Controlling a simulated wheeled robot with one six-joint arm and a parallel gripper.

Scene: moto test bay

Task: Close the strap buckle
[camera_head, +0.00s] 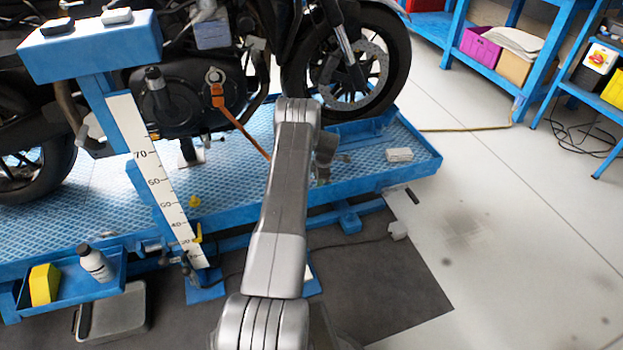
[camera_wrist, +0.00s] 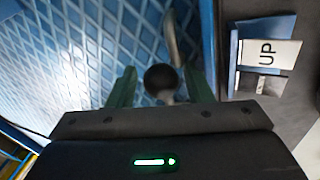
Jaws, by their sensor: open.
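An orange strap (camera_head: 236,125) runs from a metal ring on the motorcycle's engine side down to the right and passes behind my arm. I cannot make out its buckle in the head view; my arm may hide it. My gripper, mostly hidden behind my arm in the head view, shows in the wrist view (camera_wrist: 158,85) with its two green fingers apart. A dark round knob (camera_wrist: 161,77) on a paler stem shows between the fingers. I cannot tell whether they touch it, or whether it belongs to the buckle.
The motorcycle's wheel (camera_head: 385,70) stands behind my arm on the blue lift platform (camera_head: 110,195). A blue post with a scale (camera_head: 150,160) rises at left. A small tray (camera_head: 75,285) holds a bottle and a yellow block. A sign reading UP (camera_wrist: 268,53) is at right. Open floor lies right.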

